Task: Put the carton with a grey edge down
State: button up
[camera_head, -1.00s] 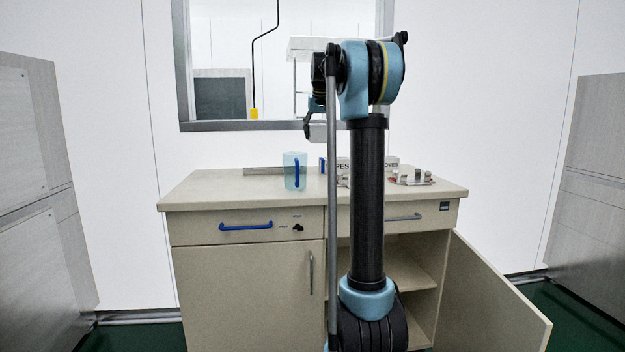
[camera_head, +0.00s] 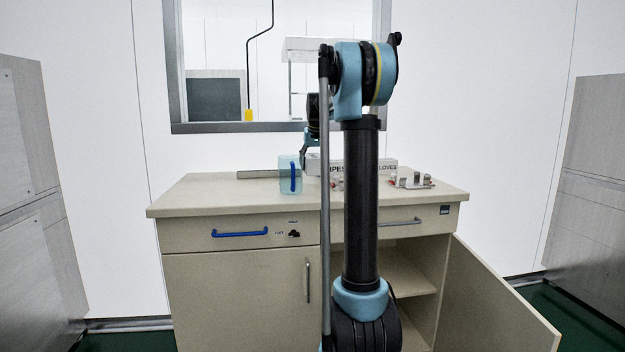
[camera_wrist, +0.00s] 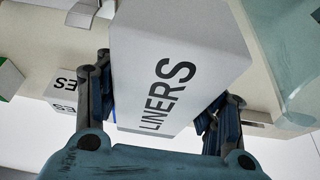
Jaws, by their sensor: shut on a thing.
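A white carton marked LINERS (camera_wrist: 175,70) is between the two fingers of my gripper (camera_wrist: 160,112) in the wrist view. The fingers press on its two sides. I cannot make out a grey edge on it for sure. In the head view my gripper (camera_head: 308,150) is low over the back of the counter (camera_head: 215,197), just right of the jug. The held carton shows there as a pale block (camera_head: 313,165), partly hidden by my arm. I cannot tell whether its underside touches the counter.
A translucent blue jug (camera_head: 287,180) stands close on the left. Cartons marked with WIPES and GLOVES lettering (camera_head: 384,169) stand at the back, partly behind my arm. A small metal rack (camera_head: 412,182) is at the right. The right cabinet door (camera_head: 495,300) hangs open. The counter's front left is clear.

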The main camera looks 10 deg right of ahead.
jog(key=shift+f, duration=2.8)
jog(key=o, duration=1)
